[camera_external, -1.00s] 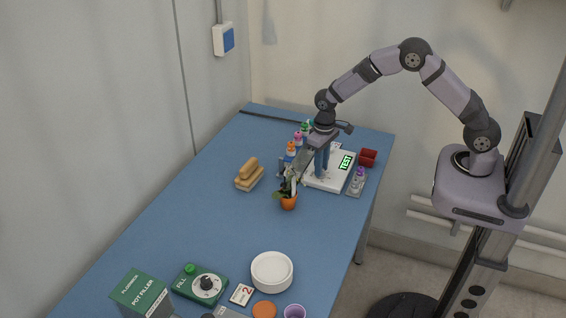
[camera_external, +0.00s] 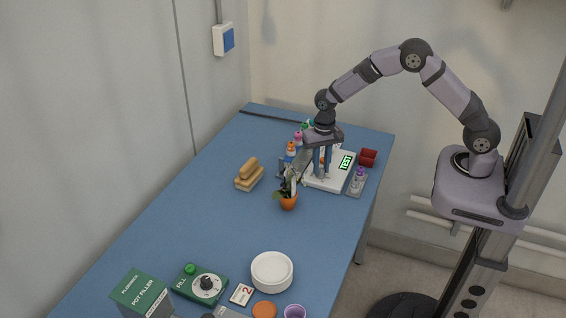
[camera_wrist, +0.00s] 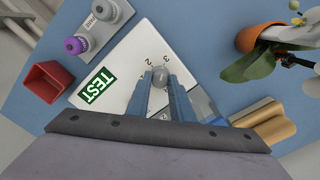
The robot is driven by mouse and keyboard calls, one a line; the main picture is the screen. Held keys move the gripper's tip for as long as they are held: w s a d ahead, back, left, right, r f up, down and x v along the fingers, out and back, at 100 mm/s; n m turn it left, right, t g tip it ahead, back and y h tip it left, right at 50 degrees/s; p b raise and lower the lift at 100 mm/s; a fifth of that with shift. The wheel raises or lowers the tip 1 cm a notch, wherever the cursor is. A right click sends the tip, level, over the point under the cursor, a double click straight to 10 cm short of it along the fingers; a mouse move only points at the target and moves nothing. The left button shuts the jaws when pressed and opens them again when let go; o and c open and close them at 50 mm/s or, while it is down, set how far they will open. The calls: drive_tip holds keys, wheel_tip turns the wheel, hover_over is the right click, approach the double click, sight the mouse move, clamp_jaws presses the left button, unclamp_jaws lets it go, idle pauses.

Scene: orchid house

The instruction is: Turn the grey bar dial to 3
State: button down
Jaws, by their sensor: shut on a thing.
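The grey bar dial (camera_wrist: 158,82) shows in the wrist view on a white panel (camera_wrist: 128,60) with a green TEST label (camera_wrist: 97,86). My gripper (camera_wrist: 160,83) is over the panel with its two blue fingers on either side of the dial, shut on it. The printed numbers 2 and 3 show beyond the dial, with 3 at the panel's far corner. The fingers hide part of the dial, so its pointing direction is hard to tell. In the external view my gripper (camera_external: 322,174) reaches straight down to the white panel (camera_external: 318,184), and the dial is hidden.
A potted orchid (camera_external: 289,201) stands close in front of the panel. A red box (camera_external: 368,157) and a grey holder with a purple-capped bottle (camera_external: 358,180) are to its right. The table's middle is clear.

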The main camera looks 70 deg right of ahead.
sight(321, 169)
drive_tip(key=shift+r, duration=0.1)
drive_tip(key=c, duration=1.6)
unclamp_jaws()
drive_tip(key=shift+o, duration=0.2)
drive_tip(key=shift+r+b, duration=1.05)
drive_tip(key=shift+r, duration=2.6)
drive_tip(key=s+n, duration=0.9)
drive_tip(key=s, duration=1.5)
drive_tip(key=shift+s+n, duration=0.25)
drive_tip(key=shift+n, duration=0.15)
